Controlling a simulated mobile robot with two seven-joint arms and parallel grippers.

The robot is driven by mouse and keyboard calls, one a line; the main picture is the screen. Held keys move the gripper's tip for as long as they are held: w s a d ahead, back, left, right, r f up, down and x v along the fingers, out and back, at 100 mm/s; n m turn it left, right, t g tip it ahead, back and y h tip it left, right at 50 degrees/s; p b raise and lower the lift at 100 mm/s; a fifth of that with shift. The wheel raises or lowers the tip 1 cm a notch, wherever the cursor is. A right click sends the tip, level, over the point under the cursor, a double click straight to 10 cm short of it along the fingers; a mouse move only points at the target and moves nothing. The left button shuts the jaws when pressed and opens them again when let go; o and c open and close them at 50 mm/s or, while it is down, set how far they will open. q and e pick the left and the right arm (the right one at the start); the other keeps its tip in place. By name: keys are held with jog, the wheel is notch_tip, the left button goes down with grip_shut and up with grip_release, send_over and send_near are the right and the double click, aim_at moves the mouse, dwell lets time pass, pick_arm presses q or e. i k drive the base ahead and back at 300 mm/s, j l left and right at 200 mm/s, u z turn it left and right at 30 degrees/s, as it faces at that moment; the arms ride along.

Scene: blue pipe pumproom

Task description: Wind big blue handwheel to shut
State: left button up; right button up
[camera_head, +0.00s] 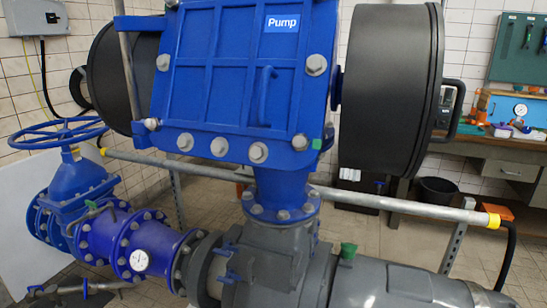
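The big blue handwheel (62,133) is at the left in the head view. It lies roughly flat on top of a blue gate valve (78,180), with spokes running to a central hub. How far the valve is turned cannot be told from its look. Neither of my grippers shows in this view, and nothing is seen touching the wheel.
A large blue pump housing (235,75) with dark round drums (385,90) fills the middle. Blue flanged pipe (125,240) with a white gauge (139,260) is below. A workbench (500,145) stands at right.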

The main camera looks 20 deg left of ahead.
aim_at(65, 136)
jog(key=j+z, duration=0.1)
jog(key=j, duration=0.95)
jog(key=j+z, duration=0.15)
jog(key=j, duration=0.4)
jog(key=k+j+z, duration=0.2)
jog(key=j, duration=0.3)
jog(key=j+z, duration=0.3)
jog(key=j, duration=0.2)
jog(key=j+z, duration=0.35)
jog(key=j, duration=0.15)
jog(key=j+z, duration=0.35)
jog(key=j, duration=0.7)
